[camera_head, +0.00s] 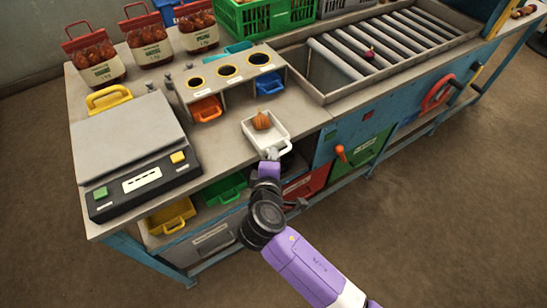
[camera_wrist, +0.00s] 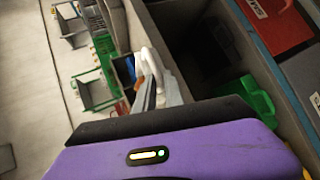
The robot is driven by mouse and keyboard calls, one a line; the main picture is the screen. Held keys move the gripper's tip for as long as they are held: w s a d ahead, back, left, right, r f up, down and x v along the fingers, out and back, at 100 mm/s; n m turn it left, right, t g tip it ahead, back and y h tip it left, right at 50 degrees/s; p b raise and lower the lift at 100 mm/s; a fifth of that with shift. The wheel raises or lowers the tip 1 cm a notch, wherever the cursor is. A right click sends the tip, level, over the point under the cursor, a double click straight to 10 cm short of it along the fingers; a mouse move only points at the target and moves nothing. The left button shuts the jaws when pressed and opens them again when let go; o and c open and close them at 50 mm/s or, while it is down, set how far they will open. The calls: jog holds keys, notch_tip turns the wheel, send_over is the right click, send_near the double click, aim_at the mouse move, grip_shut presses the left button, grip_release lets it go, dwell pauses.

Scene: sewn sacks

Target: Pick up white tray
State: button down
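The white tray (camera_head: 249,131) stands on the bench near its front edge, with a small orange-brown bulb-like item (camera_head: 262,121) in it. Its handle end points toward the front edge. My gripper (camera_head: 271,154) is at that handle end, coming in from the front and below. In the wrist view, a white curved piece that looks like the tray's handle (camera_wrist: 152,58) shows right at my grey fingers (camera_wrist: 160,92). The fingers look close to it or touching it. I cannot tell whether they are closed on it.
A scale (camera_head: 130,155) stands left on the bench. A rack with round holes (camera_head: 230,75) and orange and blue scoops is behind the tray. A roller conveyor (camera_head: 375,45) lies to the right. Coloured bins, including a green one (camera_head: 225,189), sit below the bench.

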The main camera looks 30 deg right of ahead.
jog(key=c, duration=1.3)
grip_release()
jog(key=shift+c, duration=0.2)
jog(key=b+v, duration=0.1)
jog(key=v, duration=0.6)
jog(key=shift+s+a+r, duration=0.2)
jog(key=shift+s+a, duration=0.05)
jog(key=shift+s, duration=0.05)
jog(key=shift+o, duration=0.3)
